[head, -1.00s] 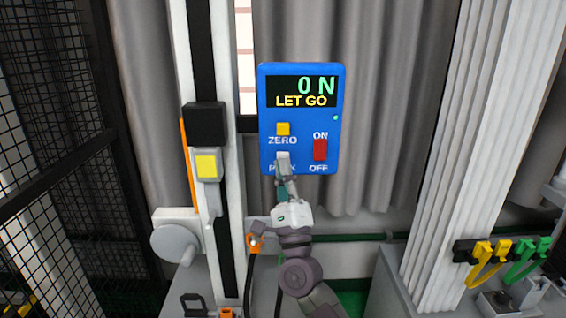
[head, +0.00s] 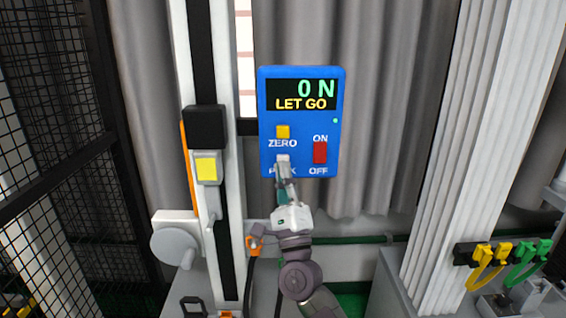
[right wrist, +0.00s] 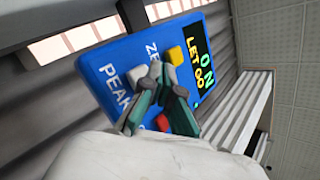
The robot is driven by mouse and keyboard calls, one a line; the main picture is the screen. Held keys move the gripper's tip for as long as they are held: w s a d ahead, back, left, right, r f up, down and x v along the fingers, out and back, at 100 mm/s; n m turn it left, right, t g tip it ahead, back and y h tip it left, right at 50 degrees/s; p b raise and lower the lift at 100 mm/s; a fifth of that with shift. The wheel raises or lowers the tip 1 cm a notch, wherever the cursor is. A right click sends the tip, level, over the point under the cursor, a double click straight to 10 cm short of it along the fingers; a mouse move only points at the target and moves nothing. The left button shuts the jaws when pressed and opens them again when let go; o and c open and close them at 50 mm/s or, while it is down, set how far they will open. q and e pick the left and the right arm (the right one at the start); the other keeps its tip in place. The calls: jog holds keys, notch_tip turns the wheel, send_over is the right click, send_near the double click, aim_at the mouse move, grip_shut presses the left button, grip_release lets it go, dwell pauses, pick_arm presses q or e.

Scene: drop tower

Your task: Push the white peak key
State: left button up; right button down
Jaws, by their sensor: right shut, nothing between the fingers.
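The blue meter box (head: 301,105) faces me in the head view. Its display reads "0 N" and "LET GO". The white peak key (head: 283,158) sits at its lower left, above the "PEAK" label, and its lower part is hidden by my right gripper (head: 285,170). My left gripper is not in view.
The yellow zero key (head: 283,131) is just above the white key, and the red on/off switch (head: 320,152) is to its right. A white rail with a black block (head: 204,127) stands left of the box. Yellow and green clips (head: 487,258) hang at right.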

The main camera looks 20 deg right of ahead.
jog(key=shift+w, duration=0.15)
jog(key=shift+w+d+b, duration=0.15)
jog(key=shift+w+b, duration=0.15)
jog(key=shift+w+d+b, duration=0.1)
jog(key=shift+w+b, duration=0.25)
jog(key=shift+w, duration=0.1)
dwell(0.9)
dwell(0.4)
jog(key=shift+s+a+p, duration=0.25)
jog(key=shift+s+p, duration=0.1)
jog(key=shift+s, duration=0.55)
jog(key=s+p, duration=0.1)
jog(key=s, duration=0.1)
jog(key=s+a, duration=0.1)
jog(key=s, duration=0.1)
jog(key=shift+s+a+p, duration=0.2)
jog(key=shift+s+p, duration=0.15)
jog(key=shift+s, duration=0.05)
